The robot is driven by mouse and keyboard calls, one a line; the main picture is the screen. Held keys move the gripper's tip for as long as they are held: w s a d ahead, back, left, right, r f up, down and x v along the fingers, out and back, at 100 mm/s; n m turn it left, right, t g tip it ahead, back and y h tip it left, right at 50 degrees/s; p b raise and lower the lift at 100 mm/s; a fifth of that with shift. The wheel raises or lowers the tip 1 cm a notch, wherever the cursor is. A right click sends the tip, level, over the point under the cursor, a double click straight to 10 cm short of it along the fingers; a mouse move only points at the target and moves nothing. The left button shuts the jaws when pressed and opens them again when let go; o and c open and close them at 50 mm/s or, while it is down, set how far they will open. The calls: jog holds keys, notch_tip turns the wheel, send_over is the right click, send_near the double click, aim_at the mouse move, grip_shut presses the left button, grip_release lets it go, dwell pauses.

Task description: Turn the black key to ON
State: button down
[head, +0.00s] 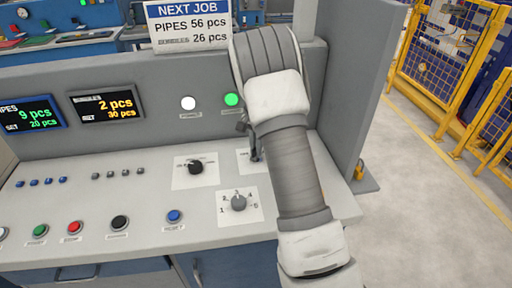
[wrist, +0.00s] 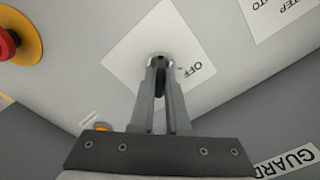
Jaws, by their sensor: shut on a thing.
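The black key (wrist: 160,84) shows in the wrist view as a dark shape between my two grey fingers. It is at a round metal lock on a white plate (wrist: 135,50) printed OFF. My gripper (wrist: 160,66) is shut on the key, with its fingertips at the lock. The fingers hide most of the key, so I cannot tell its exact angle. No ON print can be seen. In the head view my gripper (head: 256,152) is at the white key plate (head: 243,155), and my arm covers most of that spot.
A black selector knob (head: 195,167) is left of the key plate, and a grey numbered dial (head: 238,203) is below it. A red emergency button (wrist: 6,44) with a yellow ring shows in the wrist view. An upright grey panel (head: 355,90) stands at the console's right end.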

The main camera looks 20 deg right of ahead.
dwell(0.4)
jog(key=c, duration=0.9)
grip_release()
notch_tip(320, 180, up, 18)
jog(key=p, duration=0.1)
jog(key=shift+f, duration=0.25)
